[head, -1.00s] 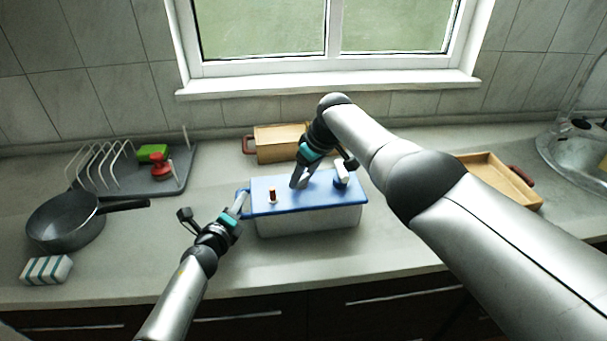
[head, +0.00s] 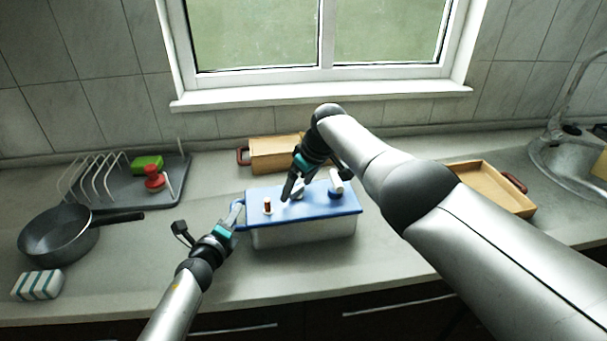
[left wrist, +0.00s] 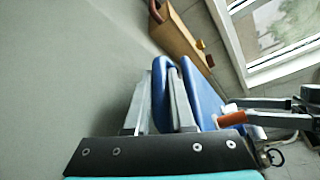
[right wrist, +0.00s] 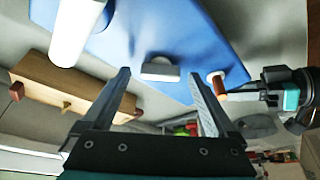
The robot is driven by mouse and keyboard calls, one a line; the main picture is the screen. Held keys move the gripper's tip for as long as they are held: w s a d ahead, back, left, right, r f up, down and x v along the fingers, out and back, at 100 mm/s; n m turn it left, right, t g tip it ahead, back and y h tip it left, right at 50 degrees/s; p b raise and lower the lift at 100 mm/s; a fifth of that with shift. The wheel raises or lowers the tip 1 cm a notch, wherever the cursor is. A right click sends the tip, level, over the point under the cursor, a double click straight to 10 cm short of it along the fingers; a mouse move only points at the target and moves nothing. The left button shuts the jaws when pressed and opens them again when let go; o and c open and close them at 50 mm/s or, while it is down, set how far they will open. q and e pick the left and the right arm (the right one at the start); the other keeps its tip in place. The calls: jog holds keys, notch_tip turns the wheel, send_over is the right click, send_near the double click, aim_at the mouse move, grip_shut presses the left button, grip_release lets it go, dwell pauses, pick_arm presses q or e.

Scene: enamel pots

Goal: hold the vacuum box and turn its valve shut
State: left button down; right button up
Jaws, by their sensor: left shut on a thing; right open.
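The vacuum box has a blue lid (head: 310,208) and a pale body (head: 305,233) and stands on the counter. My left gripper (head: 238,209) is shut on the blue handle at the lid's left end; the left wrist view shows blue between its fingers. On the lid are an orange peg (head: 267,206), a grey knob (right wrist: 160,69) in the middle and a white cylinder (head: 336,183) at the right. The valve appears to be the grey knob.
A wooden box (head: 275,154) stands behind the vacuum box. A wooden tray (head: 490,190) and the sink (head: 565,160) are at right. A pan (head: 58,235), a sponge (head: 37,285) and a dish rack (head: 125,190) are at left.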

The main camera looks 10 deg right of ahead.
jog(key=shift+r, duration=0.1)
jog(key=v, duration=1.1)
jog(key=shift+s+r, duration=0.15)
jog(key=shift+r, duration=0.2)
jog(key=shift+d+f, duration=0.1)
jog(key=shift+d, duration=0.05)
jog(key=shift+s+d+f+t+y, duration=1.4)
jog(key=shift+s+f+t, duration=0.2)
jog(key=shift+t, duration=0.1)
jog(key=shift+x, duration=5.9)
jog(key=shift+a, duration=0.1)
